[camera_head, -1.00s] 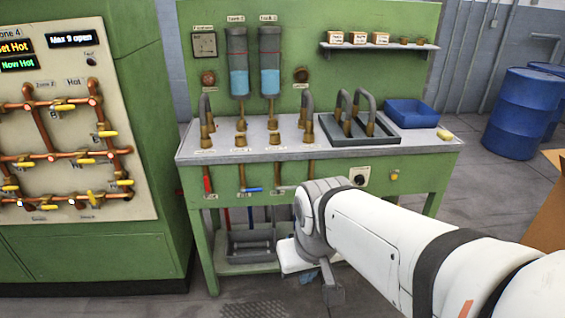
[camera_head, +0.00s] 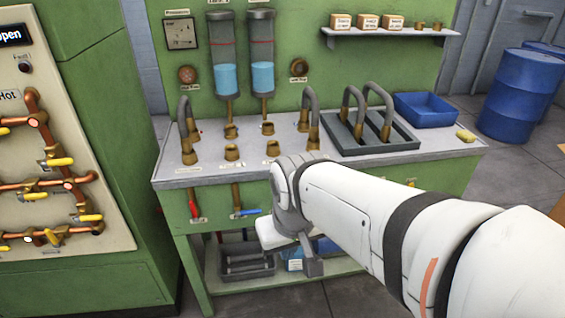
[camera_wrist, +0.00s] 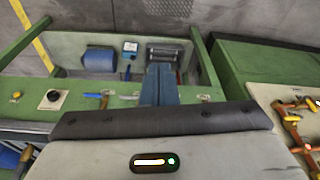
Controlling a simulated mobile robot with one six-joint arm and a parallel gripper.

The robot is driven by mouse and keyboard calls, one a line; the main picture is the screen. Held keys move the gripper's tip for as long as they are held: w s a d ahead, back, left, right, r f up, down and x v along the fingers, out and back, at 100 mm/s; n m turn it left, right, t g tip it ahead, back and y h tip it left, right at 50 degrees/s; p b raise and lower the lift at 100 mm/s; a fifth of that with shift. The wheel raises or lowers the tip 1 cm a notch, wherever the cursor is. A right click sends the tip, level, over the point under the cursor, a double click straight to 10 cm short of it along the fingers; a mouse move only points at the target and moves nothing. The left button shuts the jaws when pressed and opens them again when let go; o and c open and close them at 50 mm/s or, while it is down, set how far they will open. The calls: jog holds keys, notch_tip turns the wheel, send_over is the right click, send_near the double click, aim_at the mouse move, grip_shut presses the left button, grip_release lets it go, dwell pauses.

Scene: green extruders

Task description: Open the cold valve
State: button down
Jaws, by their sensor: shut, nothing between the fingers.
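A valve with a blue handle (camera_head: 246,213) hangs on a brass pipe under the front edge of the green bench (camera_head: 330,200). The handle lies level, across its upright pipe. Its label is too small to read. A red-handled valve (camera_head: 194,206) is to its left, its handle close to upright. My gripper (camera_wrist: 160,70) is shut and empty, pointing at the bench front in the wrist view. In the head view my gripper (camera_head: 313,267) is low, right of the blue handle and apart from it. My arm hides the bench front further right.
Brass fittings and bent grey pipes stand on the bench top (camera_head: 205,165), with a blue bin (camera_head: 426,110) at its right. A lower shelf holds a grey tray (camera_head: 247,262). A green cabinet with a pipe panel (camera_head: 60,170) stands at the left. A black knob (camera_wrist: 53,98) is on the bench front.

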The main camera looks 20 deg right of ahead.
jog(key=w+d+f+m+t+h+b, duration=0.2)
jog(key=w+d+f+m+t+b, duration=0.5)
jog(key=w+f+b, duration=0.45)
jog(key=w+d+f+m+t+h+b, duration=0.1)
jog(key=w+d+f+m+t+b, duration=0.3)
jog(key=w+d+f+b, duration=0.7)
jog(key=s+d+f+m+t+h+b, duration=0.1)
jog(key=s+d+f+m+t+b, duration=0.2)
jog(key=b, duration=0.6)
jog(key=s+d+f+m+t+b, duration=0.4)
jog(key=d+f+m+t+b, duration=0.1)
jog(key=f+b, duration=0.4)
jog(key=m+t, duration=0.1)
jog(key=t, duration=0.1)
jog(key=shift+f+t+h, duration=0.3)
jog(key=shift+t+h, duration=0.1)
jog(key=shift+d, duration=0.1)
